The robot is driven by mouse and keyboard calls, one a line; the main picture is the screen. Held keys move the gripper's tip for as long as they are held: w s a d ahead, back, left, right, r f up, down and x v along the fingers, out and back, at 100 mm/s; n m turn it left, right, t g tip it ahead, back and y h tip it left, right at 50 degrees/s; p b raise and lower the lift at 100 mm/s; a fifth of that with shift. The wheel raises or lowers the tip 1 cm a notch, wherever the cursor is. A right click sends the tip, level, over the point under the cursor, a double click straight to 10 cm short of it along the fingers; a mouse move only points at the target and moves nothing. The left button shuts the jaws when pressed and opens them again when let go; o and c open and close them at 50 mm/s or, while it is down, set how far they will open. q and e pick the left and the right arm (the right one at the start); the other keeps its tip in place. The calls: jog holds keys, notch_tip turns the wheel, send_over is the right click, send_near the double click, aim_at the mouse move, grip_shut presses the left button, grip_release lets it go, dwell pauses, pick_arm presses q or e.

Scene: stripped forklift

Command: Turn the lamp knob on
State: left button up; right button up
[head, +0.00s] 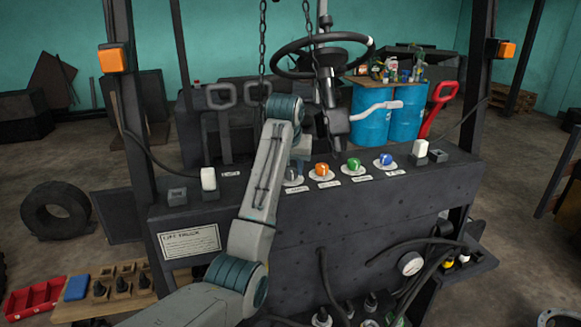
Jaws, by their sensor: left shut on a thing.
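A row of knobs stands on the dark forklift dashboard (400,190). An orange knob (322,170), a green knob (353,164) and a blue knob (385,159) show clearly, each on a pale round base with a small label below. At the left end of the row is a further knob on a pale base (293,181), mostly hidden by my left gripper (297,168). My left gripper points down at this leftmost knob and is shut on it. The labels are too small to read, so I cannot tell which is the lamp knob. My right gripper is not in view.
White-topped switches stand at the left (208,179) and right (420,148) of the dashboard. A steering wheel (318,52) and hanging chains (262,50) rise behind the knobs. Hoses and a gauge (411,263) are on the lower front. Blue drums (370,115) stand behind.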

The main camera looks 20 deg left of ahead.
pick_arm(q)
jog(key=shift+a+m+h, duration=0.1)
jog(key=shift+m+h, duration=0.2)
jog(key=shift+m, duration=0.5)
jog(key=shift+m+h, duration=0.4)
jog(key=shift+m, duration=0.4)
jog(key=m+h, duration=0.1)
jog(key=m, duration=0.2)
jog(key=shift+a+m+g, duration=0.1)
jog(key=shift+m+g, duration=0.2)
jog(key=m, duration=0.2)
jog(key=m+h, duration=0.1)
jog(key=shift+w+m+g+h, duration=0.1)
jog(key=shift+m+g+h, duration=0.2)
jog(key=shift+m+g, duration=0.1)
jog(key=shift+m, duration=0.7)
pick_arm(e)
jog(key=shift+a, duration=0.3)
pick_arm(q)
jog(key=o, duration=1)
jog(key=shift+w, duration=0.1)
